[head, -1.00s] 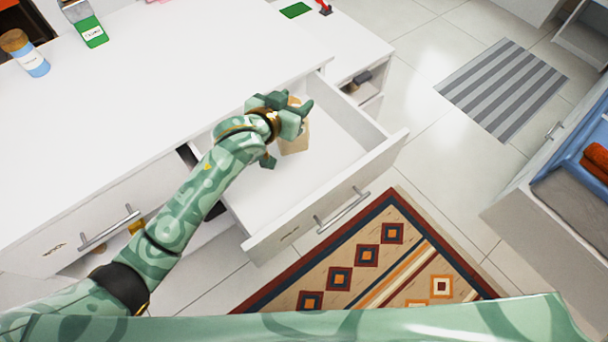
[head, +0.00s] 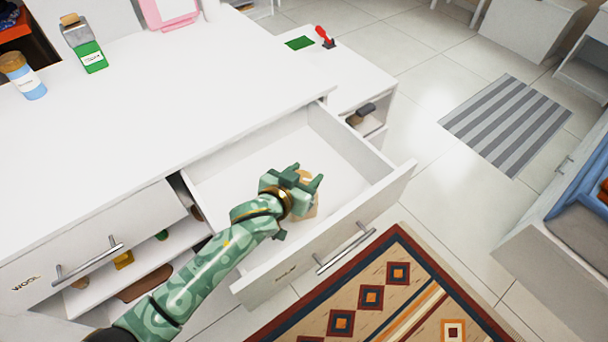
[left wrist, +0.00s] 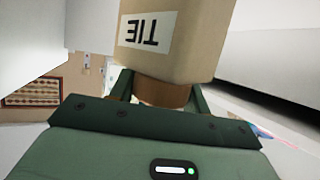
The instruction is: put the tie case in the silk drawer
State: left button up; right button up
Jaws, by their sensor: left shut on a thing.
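The tie case (left wrist: 180,35) is a tan box with a white label reading TIE and a brown neck, upside down in the left wrist view. My left gripper (left wrist: 160,95) is shut on the brown neck. In the head view the tie case (head: 309,208) is partly hidden behind my left gripper (head: 302,186), over the open drawer's interior near its front panel. I cannot tell if the case touches the drawer floor. The open white drawer (head: 325,238) has a bar handle and a small front label too blurred to read surely. My right gripper is not in view.
A drawer marked WOOL (head: 90,250) is at the left, above an open shelf with several items. A blue-white bottle (head: 24,76) and a green bottle (head: 84,45) stand on the white top. A patterned rug (head: 380,295) lies before the drawer.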

pick_arm(q)
jog(key=o, duration=1.4)
jog(key=shift+f, duration=0.1)
jog(key=p+v, duration=0.1)
jog(key=v, duration=0.1)
jog(key=p+v, duration=0.1)
jog(key=v, duration=0.1)
jog(key=p+v, duration=0.2)
jog(key=v, duration=0.1)
jog(key=shift+w+d+r, duration=0.1)
jog(key=shift+r, duration=0.2)
jog(key=shift+s+a, duration=0.2)
jog(key=shift+s, duration=0.15)
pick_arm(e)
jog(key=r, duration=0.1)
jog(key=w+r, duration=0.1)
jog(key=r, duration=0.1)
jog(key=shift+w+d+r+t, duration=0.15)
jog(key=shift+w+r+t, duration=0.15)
